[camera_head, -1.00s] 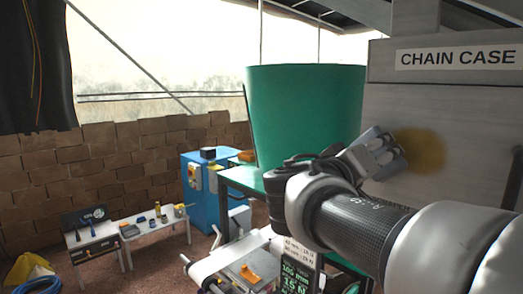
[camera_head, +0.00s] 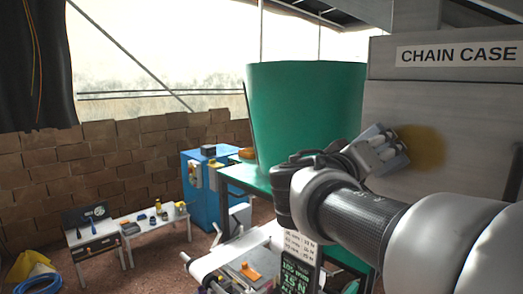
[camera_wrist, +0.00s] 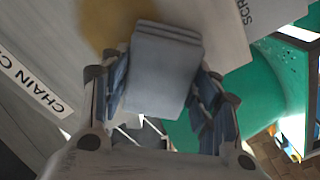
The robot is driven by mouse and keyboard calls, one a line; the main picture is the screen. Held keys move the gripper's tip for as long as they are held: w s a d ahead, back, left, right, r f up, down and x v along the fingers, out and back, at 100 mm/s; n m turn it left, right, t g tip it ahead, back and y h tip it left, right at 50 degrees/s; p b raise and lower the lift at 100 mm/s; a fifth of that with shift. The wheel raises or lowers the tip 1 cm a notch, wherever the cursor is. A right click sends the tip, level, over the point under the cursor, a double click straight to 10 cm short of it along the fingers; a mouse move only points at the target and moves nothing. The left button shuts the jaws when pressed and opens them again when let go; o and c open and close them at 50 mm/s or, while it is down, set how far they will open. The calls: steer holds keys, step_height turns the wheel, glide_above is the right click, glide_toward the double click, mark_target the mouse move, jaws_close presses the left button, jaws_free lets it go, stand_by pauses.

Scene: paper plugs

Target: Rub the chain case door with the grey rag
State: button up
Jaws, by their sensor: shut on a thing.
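The chain case door (camera_head: 460,115) is a large grey panel at the right of the head view, under a "CHAIN CASE" label (camera_head: 457,55). A brownish-yellow smear (camera_head: 425,148) marks its face. My gripper (camera_head: 385,150) is at the left edge of the smear. In the wrist view my gripper (camera_wrist: 160,100) is shut on the folded grey rag (camera_wrist: 162,70), which sits between both fingers. The smear (camera_wrist: 108,22) shows behind the rag there. I cannot tell whether the rag touches the door.
A big green tub (camera_head: 305,110) stands left of the door. A blue cabinet (camera_head: 202,190), a low table with tools (camera_head: 153,220) and a white conveyor (camera_head: 225,258) are lower left. A brick wall (camera_head: 95,165) closes the back.

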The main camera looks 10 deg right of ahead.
mark_target(398, 158)
steer(key=shift+w+d+b, duration=0.3)
steer(key=shift+w+d, duration=0.1)
steer(key=shift+d, duration=0.1)
steer(key=s+d+b, duration=0.2)
steer(key=s+b, duration=0.1)
steer(key=shift+s+d, duration=0.1)
steer(key=shift+d, duration=0.05)
steer(key=shift+s+d+b, duration=1.15)
steer(key=shift+s+d, duration=0.15)
steer(key=shift+s, duration=0.25)
steer(key=shift+s+d+b, duration=1.15)
steer(key=shift+s+d, duration=0.1)
steer(key=shift+s, duration=0.3)
steer(key=shift+f+b, duration=0.1)
steer(key=shift+b, duration=0.3)
